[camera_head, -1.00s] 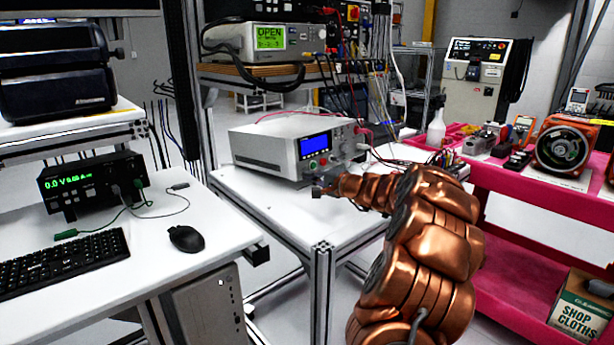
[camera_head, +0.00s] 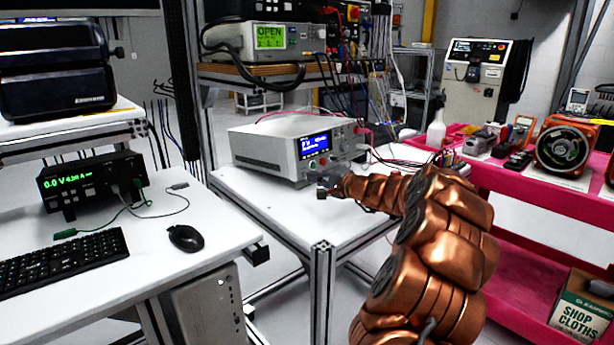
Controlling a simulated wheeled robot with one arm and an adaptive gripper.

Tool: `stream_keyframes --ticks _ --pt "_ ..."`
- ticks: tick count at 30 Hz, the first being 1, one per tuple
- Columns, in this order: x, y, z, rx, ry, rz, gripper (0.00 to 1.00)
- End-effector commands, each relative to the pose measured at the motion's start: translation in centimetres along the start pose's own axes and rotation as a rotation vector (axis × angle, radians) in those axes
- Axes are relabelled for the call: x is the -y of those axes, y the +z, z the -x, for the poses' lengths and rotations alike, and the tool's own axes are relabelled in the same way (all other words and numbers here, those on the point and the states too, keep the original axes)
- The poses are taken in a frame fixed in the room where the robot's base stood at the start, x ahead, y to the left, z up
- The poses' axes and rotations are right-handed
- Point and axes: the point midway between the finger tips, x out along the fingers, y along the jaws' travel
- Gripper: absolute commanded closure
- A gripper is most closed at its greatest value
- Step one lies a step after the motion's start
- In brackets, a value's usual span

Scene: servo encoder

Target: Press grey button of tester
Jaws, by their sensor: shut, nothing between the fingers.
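The tester, a light grey box (camera_head: 268,143) with a blue screen (camera_head: 314,145), stands on the white bench in the middle. Its screen shows white text. A red and a green button sit below the screen; a grey button is too small to make out and may be behind my gripper. My gripper (camera_head: 325,188) is shut and empty. It is at the lower front of the tester, just below its front panel; whether it touches the panel I cannot tell. My copper-coloured arm reaches in from the lower right.
Red and black cables (camera_head: 377,140) run from the tester's right side. The white bench top (camera_head: 290,208) is clear in front of it. A pink cart (camera_head: 520,195) with tools stands at right. A mouse (camera_head: 186,238) and keyboard (camera_head: 62,262) lie on the left desk.

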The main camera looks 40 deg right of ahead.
Motion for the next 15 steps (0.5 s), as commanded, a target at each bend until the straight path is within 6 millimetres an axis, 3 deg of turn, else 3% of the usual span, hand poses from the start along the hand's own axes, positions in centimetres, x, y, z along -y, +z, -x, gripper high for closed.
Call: stream_keyframes --ticks 8,15 --pt "0.0 0.0 0.3 -0.001 0.0 0.0 1.0" --pt "0.0 -0.1 2.2 -0.002 -0.001 -0.001 1.0"
